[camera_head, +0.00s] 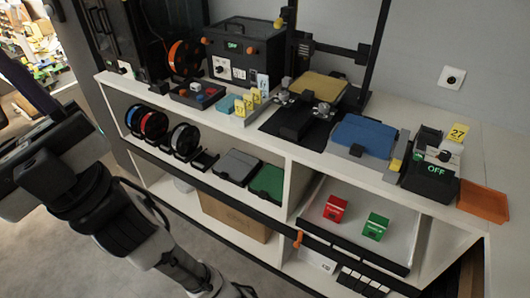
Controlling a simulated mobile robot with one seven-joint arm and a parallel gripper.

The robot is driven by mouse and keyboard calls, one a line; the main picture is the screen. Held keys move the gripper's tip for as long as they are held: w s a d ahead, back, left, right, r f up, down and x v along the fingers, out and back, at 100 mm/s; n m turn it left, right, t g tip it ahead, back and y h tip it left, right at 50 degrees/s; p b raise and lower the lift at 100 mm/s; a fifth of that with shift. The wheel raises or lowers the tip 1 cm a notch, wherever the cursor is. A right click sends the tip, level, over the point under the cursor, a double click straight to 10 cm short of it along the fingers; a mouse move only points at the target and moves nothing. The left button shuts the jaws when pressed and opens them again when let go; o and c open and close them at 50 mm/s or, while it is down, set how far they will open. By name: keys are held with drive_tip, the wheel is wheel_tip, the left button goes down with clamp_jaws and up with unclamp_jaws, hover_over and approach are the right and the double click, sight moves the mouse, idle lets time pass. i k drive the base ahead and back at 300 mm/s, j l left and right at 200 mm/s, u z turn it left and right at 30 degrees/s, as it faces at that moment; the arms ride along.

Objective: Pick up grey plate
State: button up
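A grey plate (236,166) lies on the middle level of the white shelf unit, near the centre of the view. A green plate (267,183) lies close to its right. Small dark holders and spools are to its left. My arm comes in from the left and runs down past the bottom edge, in front of and below the shelf. My gripper does not show in this view, so its opening and contents are hidden.
The shelf top (470,152) carries a blue plate (364,135), a yellow plate (319,86), a black box (243,50) and an orange tray (483,202). A red box (335,208) and a green box (375,226) stand in the right compartment. A cardboard box (234,217) sits below.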

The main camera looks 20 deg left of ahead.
sight(230, 167)
drive_tip(key=u, duration=0.65)
drive_tip(key=i+u, duration=0.25)
drive_tip(key=i, duration=0.45)
drive_tip(key=i+l+u, duration=0.1)
drive_tip(key=i+u, duration=0.2)
drive_tip(key=i, duration=0.4)
